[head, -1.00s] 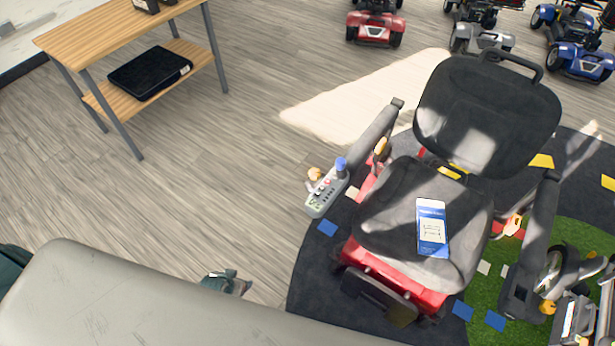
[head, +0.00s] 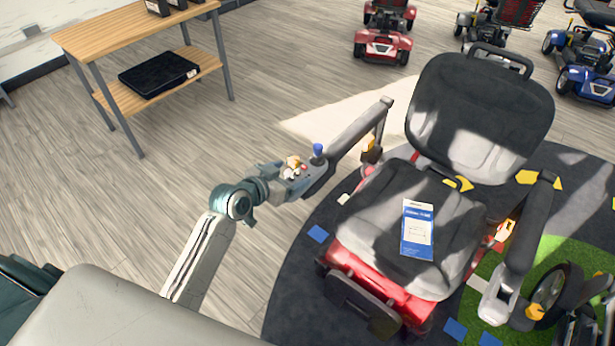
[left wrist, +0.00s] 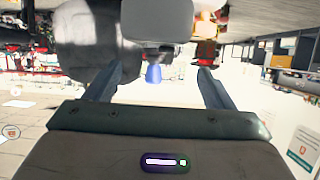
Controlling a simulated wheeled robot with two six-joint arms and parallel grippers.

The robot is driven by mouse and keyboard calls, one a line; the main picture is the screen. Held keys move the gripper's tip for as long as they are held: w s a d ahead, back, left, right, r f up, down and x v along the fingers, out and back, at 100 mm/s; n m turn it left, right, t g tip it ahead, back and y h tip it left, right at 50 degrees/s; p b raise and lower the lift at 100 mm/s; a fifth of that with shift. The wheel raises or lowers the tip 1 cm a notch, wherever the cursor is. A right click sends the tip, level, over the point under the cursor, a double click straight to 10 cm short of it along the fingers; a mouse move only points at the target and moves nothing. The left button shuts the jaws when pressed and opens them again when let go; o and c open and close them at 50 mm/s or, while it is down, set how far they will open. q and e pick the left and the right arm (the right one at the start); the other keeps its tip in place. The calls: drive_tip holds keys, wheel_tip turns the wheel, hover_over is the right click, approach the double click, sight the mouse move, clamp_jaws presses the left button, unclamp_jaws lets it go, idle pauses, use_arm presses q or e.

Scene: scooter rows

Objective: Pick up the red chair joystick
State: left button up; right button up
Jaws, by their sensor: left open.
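The red chair (head: 385,275) is a red-based power chair with a dark seat and back. Its joystick (head: 318,150) has a blue knob and stands upright on the control pad (head: 318,178) at the front of the left armrest. My left gripper (head: 295,172) is open and reaches over the pad from the left, close to the knob. In the left wrist view the blue knob (left wrist: 153,74) shows between the two open fingers (left wrist: 160,82), apart from both. Part of the pad is hidden behind the gripper. My right gripper is not seen.
A blue and white leaflet (head: 417,232) lies on the seat. A wooden shelf table (head: 130,30) with a black case (head: 158,72) stands at the back left. Several scooters, one red (head: 383,45), stand at the back. The floor left of the chair is clear.

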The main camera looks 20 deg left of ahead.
sight(308, 170)
use_arm(q)
drive_tip(key=x, duration=0.2)
drive_tip(key=shift+w+d+f, duration=0.15)
drive_tip(key=shift+w+f, duration=0.05)
drive_tip(key=x, duration=0.3)
drive_tip(key=shift+d+f+p, duration=0.25)
drive_tip(key=shift+d+p, duration=0.1)
drive_tip(key=shift+w+d+f, duration=0.15)
drive_tip(key=shift+w+f, duration=0.15)
drive_tip(key=shift+w, duration=0.15)
drive_tip(key=shift+r, duration=0.1)
drive_tip(key=c, duration=1.5)
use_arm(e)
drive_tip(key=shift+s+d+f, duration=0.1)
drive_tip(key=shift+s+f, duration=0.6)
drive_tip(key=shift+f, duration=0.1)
